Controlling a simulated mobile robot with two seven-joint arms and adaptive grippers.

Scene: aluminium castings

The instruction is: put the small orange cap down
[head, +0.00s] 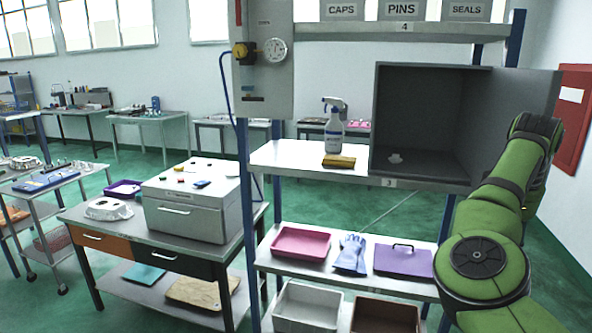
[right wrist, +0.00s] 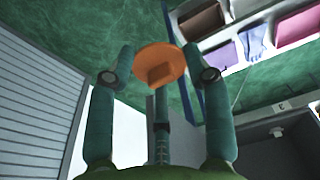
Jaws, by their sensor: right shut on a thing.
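The small orange cap (right wrist: 165,62) is held between the fingertips of my right gripper (right wrist: 158,62) in the right wrist view. The cap is a round disc with a raised block on its face, and it is tilted toward the camera. Green floor and part of the shelf show behind it, and no surface is seen touching it. In the head view my right arm comes in from the right, beside the open grey box; its gripper and the cap are not visible there. My left gripper is in neither view.
The open dark grey box (head: 425,97) stands on the shelf (head: 285,156) with a small white part (head: 395,158) inside. A spray bottle (head: 335,128) and a yellow sponge (head: 339,161) stand left of it.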

